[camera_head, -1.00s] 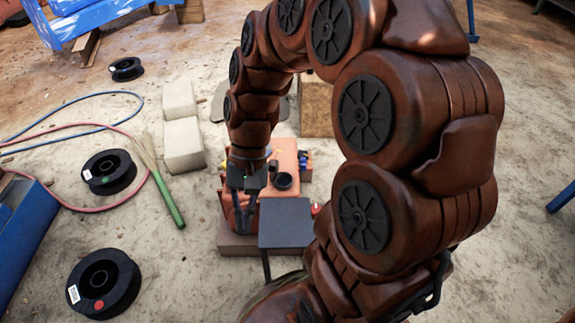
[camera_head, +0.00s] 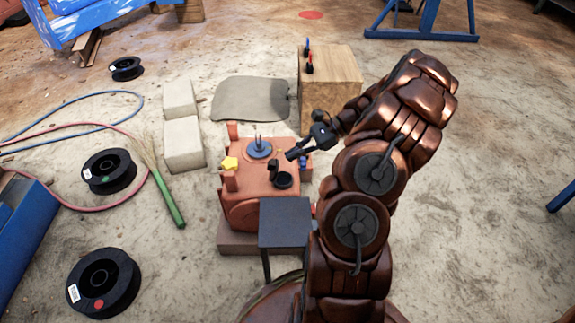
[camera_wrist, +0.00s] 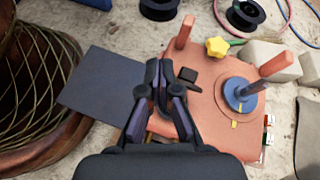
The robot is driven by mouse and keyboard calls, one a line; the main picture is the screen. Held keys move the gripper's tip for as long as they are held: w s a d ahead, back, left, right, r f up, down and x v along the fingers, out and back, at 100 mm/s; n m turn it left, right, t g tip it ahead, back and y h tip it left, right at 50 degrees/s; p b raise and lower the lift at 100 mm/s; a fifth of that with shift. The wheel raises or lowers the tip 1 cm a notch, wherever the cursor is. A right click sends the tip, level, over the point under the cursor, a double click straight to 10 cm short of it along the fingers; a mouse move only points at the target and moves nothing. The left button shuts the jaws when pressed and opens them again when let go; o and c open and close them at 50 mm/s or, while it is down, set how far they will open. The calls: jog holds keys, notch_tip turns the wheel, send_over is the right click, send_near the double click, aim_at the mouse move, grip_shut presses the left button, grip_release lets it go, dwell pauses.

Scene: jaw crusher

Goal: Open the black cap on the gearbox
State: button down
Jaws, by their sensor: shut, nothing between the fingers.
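The orange-red gearbox (camera_head: 262,198) stands on the ground in the head view; its top (camera_wrist: 218,128) fills the middle right of the wrist view. The black cap (camera_head: 283,180) is on its top, at the right side in the head view. A small black piece stands up at the cap's far left edge and looks like a raised lid. In the wrist view a black flat piece (camera_wrist: 188,78) shows just beyond my fingers, which hide the rest. My gripper (camera_head: 291,155) is shut and empty, beyond the cap. It also shows in the wrist view (camera_wrist: 164,76).
A blue round fitting (camera_head: 259,149) and a yellow knob (camera_head: 230,163) are on the gearbox top. A dark square plate (camera_head: 285,222) stands close in front. A wooden box (camera_head: 335,80) stands behind. Pale blocks (camera_head: 183,143) and cable spools (camera_head: 104,283) lie left.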

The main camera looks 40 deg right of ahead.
aim_at(271, 169)
jog(key=s+d+f+m+t+h, duration=0.1)
jog(key=s+d+f+m+t, duration=0.15)
jog(key=d, duration=0.25)
jog(key=s+d+f+m+t, duration=0.1)
jog(key=d+f+m, duration=0.25)
jog(key=d, duration=0.25)
jog(key=shift+n, duration=0.4)
jog(key=b+x, duration=0.1)
jog(key=x, duration=0.2)
jog(key=b+x, duration=0.2)
jog(key=x, duration=0.2)
jog(key=b+x, duration=0.1)
jog(key=x, duration=0.2)
jog(key=shift+s+a+f, duration=0.1)
jog(key=shift+a+f, duration=0.05)
jog(key=shift+f, duration=0.35)
jog(key=shift+w+a+r+b, duration=0.55)
jog(key=shift+a+b, duration=0.1)
jog(key=shift+w+a+r+b, duration=0.4)
jog(key=shift+w+a, duration=0.15)
jog(key=shift+a, duration=0.15)
jog(key=shift+r, duration=0.15)
